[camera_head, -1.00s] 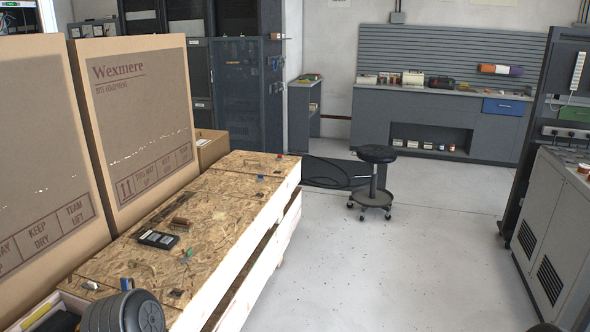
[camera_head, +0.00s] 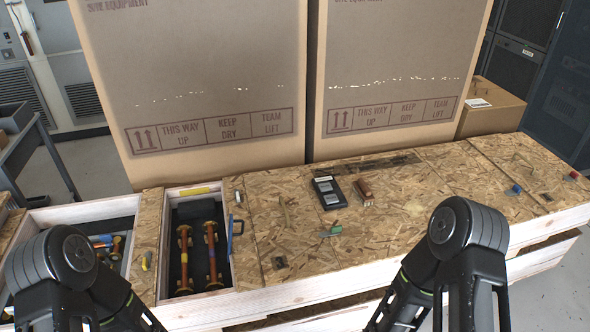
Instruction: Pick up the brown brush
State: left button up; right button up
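A small brown object that looks like the brown brush (camera_head: 364,190) lies on the chipboard crate top (camera_head: 400,212), just right of a black device (camera_head: 329,192) with light panels. It lies with its long side running away from me, and nothing covers it. My left and right arms show at the lower left and lower right, but neither gripper is in the picture. Both visible arm parts are apart from the brush.
Two tall cardboard boxes (camera_head: 190,75) (camera_head: 395,70) stand behind the crate top. Left of it, an open compartment (camera_head: 230,262) holds copper-coloured rods (camera_head: 211,255). Small loose bits, including a green piece (camera_head: 331,230) and a blue piece (camera_head: 516,189), lie about. A smaller carton (camera_head: 494,108) stands at the back right.

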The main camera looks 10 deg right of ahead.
aim_at(363, 191)
jog(key=l+u, duration=0.45)
jog(key=l, duration=0.4)
jog(key=k+l+u, duration=0.15)
jog(key=l+u, duration=0.25)
jog(key=l, duration=0.45)
